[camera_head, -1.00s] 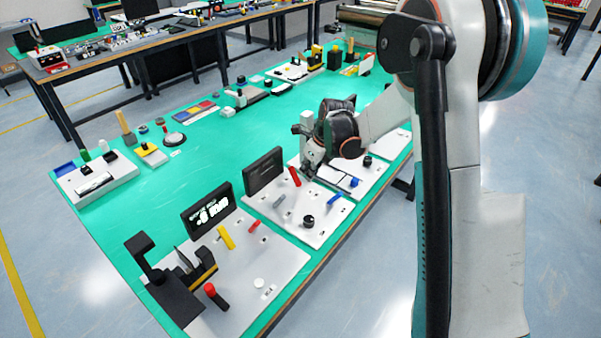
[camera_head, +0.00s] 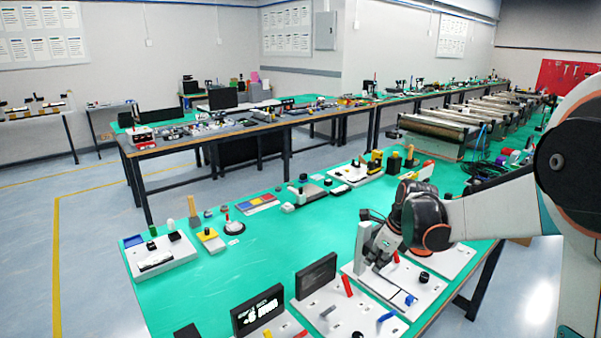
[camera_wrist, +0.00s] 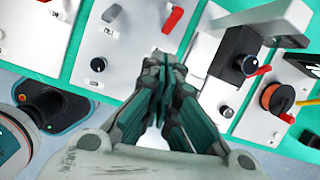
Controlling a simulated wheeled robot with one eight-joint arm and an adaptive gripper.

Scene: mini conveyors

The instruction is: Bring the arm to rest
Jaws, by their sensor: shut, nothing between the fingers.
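My gripper (camera_head: 378,267) hangs at the end of my arm, low over the near side of the green table (camera_head: 225,275), above a white panel (camera_head: 412,299) with a blue lever (camera_head: 410,299) and a black knob (camera_head: 424,277). In the wrist view its fingers (camera_wrist: 163,62) are together with nothing between them. Below them lie white panels with a red lever (camera_wrist: 173,20) and a small black knob (camera_wrist: 98,65). Whether the fingertips touch the panel I cannot tell.
A pale upright post (camera_head: 361,245) stands close beside my gripper. Dark display boxes (camera_head: 316,275) stand on the panels to the left. A bare stretch of green table lies beyond. Conveyors (camera_head: 440,133) are at the back right.

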